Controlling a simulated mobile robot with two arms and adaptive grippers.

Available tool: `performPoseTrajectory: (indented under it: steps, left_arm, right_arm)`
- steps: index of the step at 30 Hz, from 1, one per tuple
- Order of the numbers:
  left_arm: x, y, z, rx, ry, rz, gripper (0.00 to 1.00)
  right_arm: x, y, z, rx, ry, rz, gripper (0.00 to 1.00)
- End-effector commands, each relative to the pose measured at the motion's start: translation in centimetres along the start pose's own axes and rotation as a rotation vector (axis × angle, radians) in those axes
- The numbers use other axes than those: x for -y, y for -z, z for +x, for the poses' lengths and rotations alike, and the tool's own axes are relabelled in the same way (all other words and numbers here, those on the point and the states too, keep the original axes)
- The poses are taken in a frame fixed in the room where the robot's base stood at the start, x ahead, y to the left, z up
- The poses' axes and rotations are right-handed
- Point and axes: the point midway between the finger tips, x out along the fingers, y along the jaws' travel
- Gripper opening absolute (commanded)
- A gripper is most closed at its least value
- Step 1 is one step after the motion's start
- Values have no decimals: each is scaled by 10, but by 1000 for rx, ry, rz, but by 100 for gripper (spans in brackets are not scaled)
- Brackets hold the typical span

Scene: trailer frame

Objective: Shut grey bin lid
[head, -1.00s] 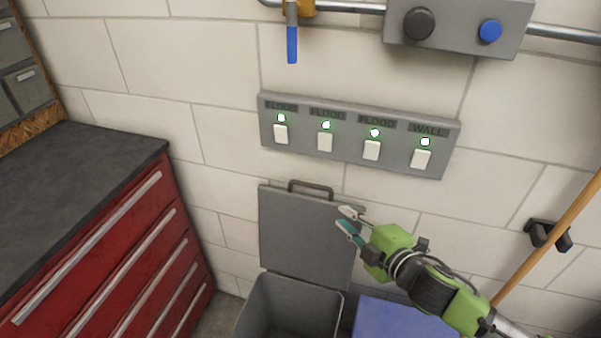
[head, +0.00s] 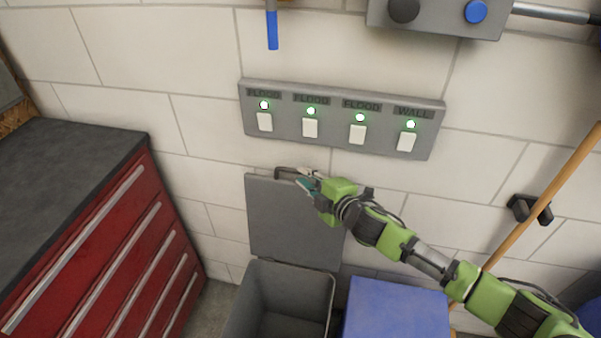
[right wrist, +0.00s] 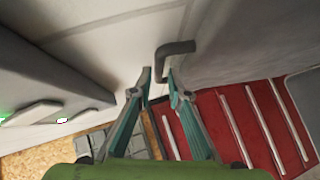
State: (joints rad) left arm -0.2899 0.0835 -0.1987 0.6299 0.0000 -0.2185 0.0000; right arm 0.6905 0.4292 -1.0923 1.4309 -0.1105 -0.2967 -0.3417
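The grey bin (head: 283,302) stands open on the floor against the wall. Its grey lid (head: 290,225) is raised upright behind it, with a dark handle (head: 285,170) on the top edge. My right gripper (head: 303,180) is at the right end of that handle. In the right wrist view, my right gripper's two teal fingers (right wrist: 158,72) are apart, and the handle (right wrist: 178,47) shows at and just beyond their tips. I cannot tell whether they touch it. My left gripper is not in view.
A blue bin lid (head: 395,312) is right of the grey bin. A red drawer cabinet (head: 110,240) with a dark top stands at left. A switch panel (head: 340,120) is on the wall above the lid. A wooden pole (head: 545,200) leans at right.

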Motion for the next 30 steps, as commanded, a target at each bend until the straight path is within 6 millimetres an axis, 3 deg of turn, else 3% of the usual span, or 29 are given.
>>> performPoseTrajectory:
  steps: [9, 19, 21, 30]
  left_arm:
    - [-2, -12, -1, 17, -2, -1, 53]
    - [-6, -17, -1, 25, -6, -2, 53]
    - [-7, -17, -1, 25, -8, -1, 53]
    - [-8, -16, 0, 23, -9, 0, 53]
  right_arm:
    - [-1, 0, 25, 0, -1, 0, 16]
    - [0, 0, 27, 0, -1, 0, 16]
    - [0, 0, 27, 0, -1, 0, 1]
    - [1, 1, 25, 0, -3, -3, 0]
